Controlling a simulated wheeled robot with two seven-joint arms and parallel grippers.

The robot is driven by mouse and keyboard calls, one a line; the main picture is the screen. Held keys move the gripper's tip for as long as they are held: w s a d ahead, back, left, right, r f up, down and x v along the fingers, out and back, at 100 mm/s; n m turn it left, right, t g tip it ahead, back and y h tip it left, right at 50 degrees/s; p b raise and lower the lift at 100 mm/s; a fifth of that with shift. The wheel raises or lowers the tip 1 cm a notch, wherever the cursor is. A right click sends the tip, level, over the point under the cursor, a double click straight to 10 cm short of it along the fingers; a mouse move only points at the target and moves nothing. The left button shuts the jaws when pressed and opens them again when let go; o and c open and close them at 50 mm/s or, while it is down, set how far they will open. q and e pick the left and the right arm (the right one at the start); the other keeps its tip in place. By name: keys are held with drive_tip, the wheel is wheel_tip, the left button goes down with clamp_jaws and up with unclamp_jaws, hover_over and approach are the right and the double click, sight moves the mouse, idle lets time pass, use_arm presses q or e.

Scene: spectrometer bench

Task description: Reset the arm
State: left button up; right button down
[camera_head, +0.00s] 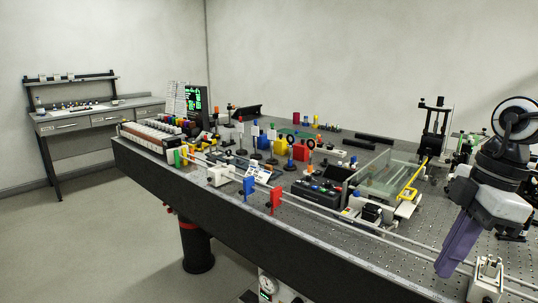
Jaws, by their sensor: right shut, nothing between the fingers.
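My right gripper (447,266) hangs from my right arm at the right side of the view, pointing down over the front part of the optical bench (215,209). It is shut with nothing held. Whether its tip touches the bench or the rail is too small to tell. A small white mount (486,279) stands to its right, at the lower right of the view. My left gripper is not in view.
A rail (330,221) runs along the bench front with a blue plate (248,187) and a red plate (275,200). A clear-walled box (385,175) stands left of my arm. A black control box (318,191) sits beside it. A side desk (95,119) stands far left.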

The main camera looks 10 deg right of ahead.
drive_tip(key=s+a+f+m+t+y, duration=0.2)
drive_tip(key=a+f+m+y, duration=0.2)
drive_tip(key=f+y, duration=0.55)
drive_tip(key=a+f+m+t+y, duration=0.3)
drive_tip(key=a+m+t+y, duration=0.25)
drive_tip(key=a, duration=0.35)
drive_tip(key=w+d+f+m+t+h, duration=0.2)
drive_tip(key=w+d+f+t+h, duration=0.25)
drive_tip(key=f+t+h, duration=0.35)
drive_tip(key=s+d+f+n+g+h, duration=0.1)
drive_tip(key=s+f+n+g+h, duration=0.15)
drive_tip(key=s+f, duration=0.4)
drive_tip(key=s+f+n+g+h, duration=0.1)
drive_tip(key=s+f+g+h, duration=0.2)
drive_tip(key=f, duration=0.6)
drive_tip(key=s+d+f+n+g+h, duration=0.1)
drive_tip(key=s+f+g+h, duration=0.15)
drive_tip(key=s+f, duration=0.4)
drive_tip(key=w+a+m+y, duration=0.1)
drive_tip(key=a+m, duration=0.3)
drive_tip(key=a, duration=0.9)
drive_tip(key=shift+w+f+m, duration=0.3)
drive_tip(key=shift+w+f, duration=0.1)
